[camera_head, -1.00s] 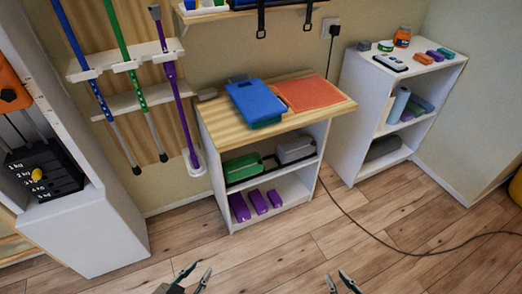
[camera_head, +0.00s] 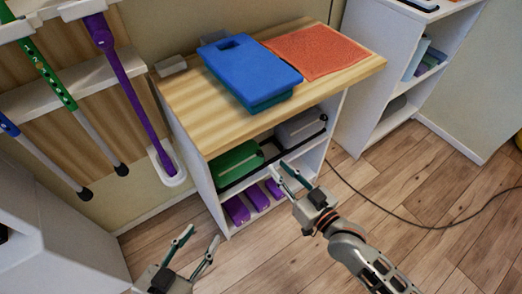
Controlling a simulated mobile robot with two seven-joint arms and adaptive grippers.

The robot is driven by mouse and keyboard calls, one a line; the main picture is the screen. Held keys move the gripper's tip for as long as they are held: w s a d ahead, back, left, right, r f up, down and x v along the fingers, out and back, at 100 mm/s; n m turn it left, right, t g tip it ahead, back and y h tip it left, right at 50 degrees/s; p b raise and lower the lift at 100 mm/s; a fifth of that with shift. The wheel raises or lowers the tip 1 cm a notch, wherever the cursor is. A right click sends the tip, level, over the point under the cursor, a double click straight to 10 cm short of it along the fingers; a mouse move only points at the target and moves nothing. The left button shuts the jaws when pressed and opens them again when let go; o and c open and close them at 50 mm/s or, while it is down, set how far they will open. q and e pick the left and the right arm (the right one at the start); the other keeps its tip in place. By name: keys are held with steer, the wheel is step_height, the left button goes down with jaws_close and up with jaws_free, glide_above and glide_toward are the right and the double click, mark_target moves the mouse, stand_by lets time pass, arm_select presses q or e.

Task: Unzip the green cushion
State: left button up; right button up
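My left gripper (camera_head: 194,249) is open and empty, low in front of the cabinet over the floor.
A grey cushion (camera_head: 300,128) lies right of the green one, behind a black front rail. Purple blocks (camera_head: 236,209) stand on the lower shelf. On the wooden top (camera_head: 196,106) lie a blue board (camera_head: 249,68) and an orange mat (camera_head: 318,51). A cable crosses the floor at right.

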steer(key=y+b, duration=0.1)
steer(key=b, duration=0.4)
glide_toward(260, 153)
steer(key=a+r, duration=0.1)
steer(key=r, duration=0.1)
steer(key=b+x, duration=0.2)
steer(key=x, duration=0.5)
steer(key=shift+w+d, duration=0.1)
steer(key=shift+w, duration=0.2)
steer(key=shift+w+a+r, duration=0.15)
steer(key=shift+w+a, duration=0.25)
steer(key=shift+w, duration=0.1)
arm_select(q)
steer(key=d+f+n, duration=0.1)
steer(key=f, duration=0.1)
steer(key=s+d+f+n+h, duration=0.1)
steer(key=d, duration=0.1)
steer(key=shift+s+d+f, duration=0.1)
steer(key=shift+d+f, duration=0.05)
steer(key=shift+f, duration=0.25)
arm_select(e)
jaws_close()
